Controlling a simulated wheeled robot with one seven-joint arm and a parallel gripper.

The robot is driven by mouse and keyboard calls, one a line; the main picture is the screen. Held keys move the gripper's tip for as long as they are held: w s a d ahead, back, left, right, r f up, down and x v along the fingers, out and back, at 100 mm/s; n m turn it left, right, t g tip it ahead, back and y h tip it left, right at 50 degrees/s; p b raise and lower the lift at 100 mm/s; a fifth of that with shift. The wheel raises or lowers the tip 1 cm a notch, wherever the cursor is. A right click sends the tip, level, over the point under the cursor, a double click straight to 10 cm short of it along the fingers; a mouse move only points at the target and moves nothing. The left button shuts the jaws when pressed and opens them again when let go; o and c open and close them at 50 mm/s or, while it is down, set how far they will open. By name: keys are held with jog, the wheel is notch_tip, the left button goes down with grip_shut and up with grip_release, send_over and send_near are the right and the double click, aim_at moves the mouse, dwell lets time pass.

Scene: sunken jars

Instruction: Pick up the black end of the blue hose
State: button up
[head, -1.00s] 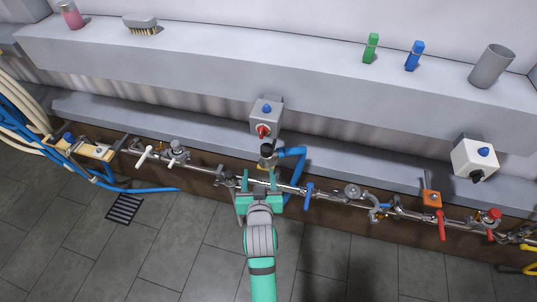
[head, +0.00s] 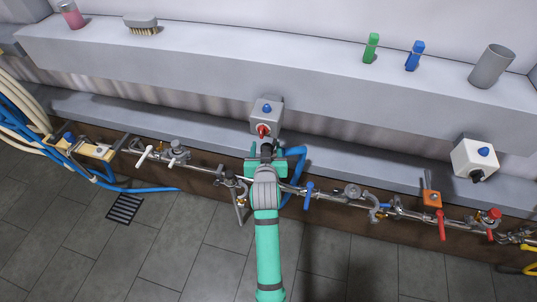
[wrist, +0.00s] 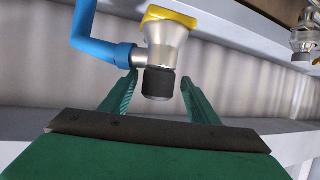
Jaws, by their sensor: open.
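The black end (wrist: 158,83) of the blue hose (wrist: 95,42) shows in the wrist view as a short dark cylinder on a metal fitting with a yellow ring. The hose joins the fitting from the left. My gripper (wrist: 160,88) is open, with one green finger on each side of the black end and a visible gap beside it. In the head view, my gripper (head: 266,158) is over the fitting and mostly hides it. The blue hose (head: 299,160) curves down to the right of it.
A grey box with a red knob (head: 266,115) sits just beyond my gripper. A metal pipe with valves, including a blue-handled one (head: 308,194), runs along both sides. A ledge (head: 200,50) with a brush and bottles is behind. The tiled floor in front is mostly clear.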

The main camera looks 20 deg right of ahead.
jog(key=shift+x, duration=1.85)
jog(key=shift+d, duration=0.15)
jog(key=c, duration=1.2)
jog(key=shift+c, duration=0.7)
jog(key=shift+r, duration=0.2)
